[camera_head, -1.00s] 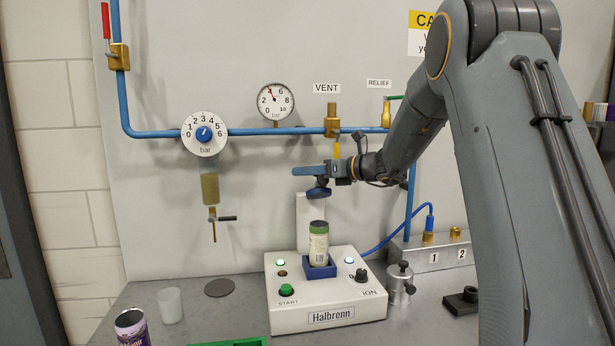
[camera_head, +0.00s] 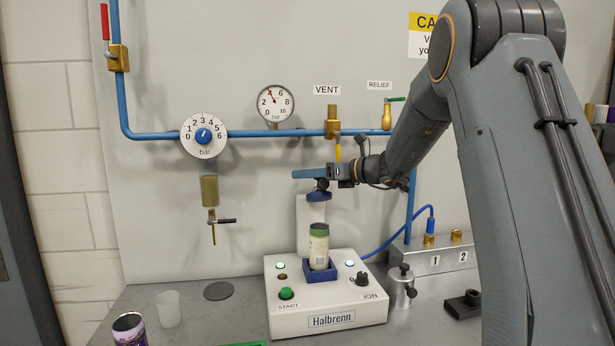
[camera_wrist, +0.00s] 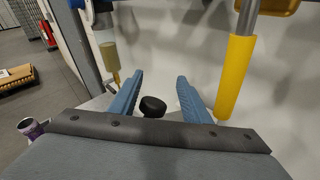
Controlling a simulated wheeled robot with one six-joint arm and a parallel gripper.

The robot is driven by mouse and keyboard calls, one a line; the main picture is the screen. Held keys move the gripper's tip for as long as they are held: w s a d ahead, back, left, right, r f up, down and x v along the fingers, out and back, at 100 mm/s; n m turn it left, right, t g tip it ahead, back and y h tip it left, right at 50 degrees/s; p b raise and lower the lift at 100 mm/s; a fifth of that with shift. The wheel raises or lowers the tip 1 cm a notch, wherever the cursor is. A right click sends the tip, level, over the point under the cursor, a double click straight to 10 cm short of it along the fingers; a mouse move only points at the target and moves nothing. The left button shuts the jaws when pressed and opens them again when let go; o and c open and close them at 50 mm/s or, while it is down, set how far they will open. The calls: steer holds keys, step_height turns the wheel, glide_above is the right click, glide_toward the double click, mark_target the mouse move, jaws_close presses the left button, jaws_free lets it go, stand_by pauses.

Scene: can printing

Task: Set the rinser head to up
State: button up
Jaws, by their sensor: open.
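The rinser head (camera_head: 319,196) is a dark blue, rounded piece in front of a pale upright block, directly above the can (camera_head: 319,249). A black knob (camera_head: 322,184) sits on top of it, just under my gripper (camera_head: 300,173). In the wrist view the knob (camera_wrist: 152,106) lies between the two blue fingers of my gripper (camera_wrist: 158,80), which are apart. I cannot tell whether either finger touches it. The can has a green top and stands upright in a blue holder (camera_head: 320,275) on the Halbrenn machine (camera_head: 330,322).
The machine has a green START button (camera_head: 286,293) and an ION knob (camera_head: 362,278). Blue piping (camera_head: 270,133) runs along the wall behind my gripper. A yellow VENT handle (camera_head: 338,150) is close by; it also shows in the wrist view (camera_wrist: 235,75).

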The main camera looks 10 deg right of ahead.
steer(key=b+v, duration=0.2)
steer(key=v, duration=0.5)
steer(key=shift+d+r, duration=0.1)
